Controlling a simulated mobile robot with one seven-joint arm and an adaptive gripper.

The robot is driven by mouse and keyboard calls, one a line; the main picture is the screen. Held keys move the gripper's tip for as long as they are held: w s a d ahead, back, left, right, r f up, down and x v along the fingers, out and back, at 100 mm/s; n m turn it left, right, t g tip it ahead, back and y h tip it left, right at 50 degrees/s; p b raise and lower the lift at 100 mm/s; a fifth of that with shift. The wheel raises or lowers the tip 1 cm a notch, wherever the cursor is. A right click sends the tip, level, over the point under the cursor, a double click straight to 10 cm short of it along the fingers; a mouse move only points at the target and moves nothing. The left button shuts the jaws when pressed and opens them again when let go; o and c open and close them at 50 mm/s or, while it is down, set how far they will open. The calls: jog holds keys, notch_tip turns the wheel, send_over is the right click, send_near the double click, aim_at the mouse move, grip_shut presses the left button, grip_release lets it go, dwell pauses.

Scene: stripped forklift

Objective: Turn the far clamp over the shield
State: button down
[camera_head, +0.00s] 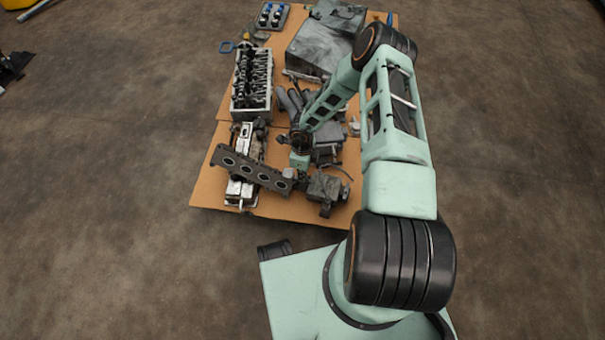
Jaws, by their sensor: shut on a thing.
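A long dark plate with several round holes (236,162), which looks like the shield, lies slantwise across a light metal fixture (239,189). Its right end sticks out past the fixture towards my gripper. My gripper (289,174) points down at that right end and appears shut on the plate. The fingertips are small and partly hidden. Small dark parts (260,124) show at the fixture's far end, but I cannot tell which is the far clamp or how it is turned. Whether the plate rests on the fixture or hangs just above it is unclear.
A cylinder head (252,85) stands behind the fixture on the brown board (212,182). A large grey box (318,50) is at the back. A dark metal part (325,190) lies right of my gripper. The board's front left corner is bare.

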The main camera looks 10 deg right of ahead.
jog(key=shift+d, duration=0.1)
jog(key=c, duration=2.1)
grip_release()
notch_tip(320, 180, up, 12)
